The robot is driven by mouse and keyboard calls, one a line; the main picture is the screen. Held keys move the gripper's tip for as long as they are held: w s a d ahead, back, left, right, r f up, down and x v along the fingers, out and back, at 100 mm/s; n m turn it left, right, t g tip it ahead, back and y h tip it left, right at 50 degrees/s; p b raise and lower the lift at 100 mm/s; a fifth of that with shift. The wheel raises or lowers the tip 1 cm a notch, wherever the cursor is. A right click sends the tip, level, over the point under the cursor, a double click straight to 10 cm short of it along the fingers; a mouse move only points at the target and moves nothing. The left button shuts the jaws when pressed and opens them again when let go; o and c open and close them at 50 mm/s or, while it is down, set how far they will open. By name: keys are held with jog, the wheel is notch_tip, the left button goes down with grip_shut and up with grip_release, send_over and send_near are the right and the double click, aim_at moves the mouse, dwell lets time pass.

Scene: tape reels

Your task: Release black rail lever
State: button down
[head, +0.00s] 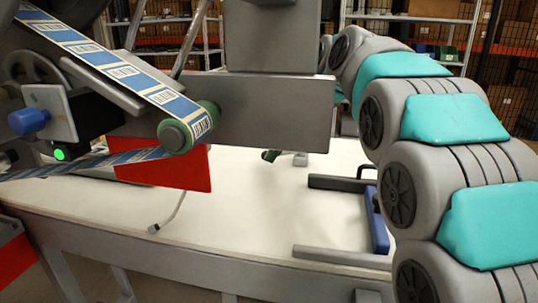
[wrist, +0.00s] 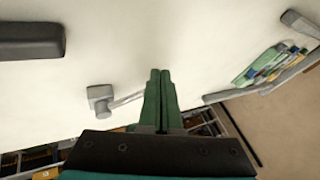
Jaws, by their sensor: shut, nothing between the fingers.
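In the head view, a thin black handle (head: 367,170) stands at the far end of a blue bar (head: 378,222) between two dark grey rails (head: 340,184). I cannot tell for sure that it is the black rail lever. My gripper's green fingertips (head: 270,155) show just below the grey machine body, which hides the rest of the gripper. In the wrist view, my gripper (wrist: 160,74) is shut and empty, over the white table. A grey knob on a rod (wrist: 100,94) lies left of the fingers; the fingers partly hide the rod's end.
The white table (head: 250,215) has clear room in its middle. A label strip (head: 125,72) runs over a green roller (head: 190,128). A grey lever (head: 170,214) sticks out near the front.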

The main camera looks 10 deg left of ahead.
jog(key=shift+s+d+r, duration=0.1)
jog(key=shift+s+d, duration=0.4)
jog(key=shift+s, duration=0.1)
jog(key=s+r, duration=0.5)
jog(key=r, duration=0.3)
jog(key=shift+s+r+b, duration=0.2)
jog(key=shift+s+b, duration=0.1)
jog(key=shift+s, duration=0.05)
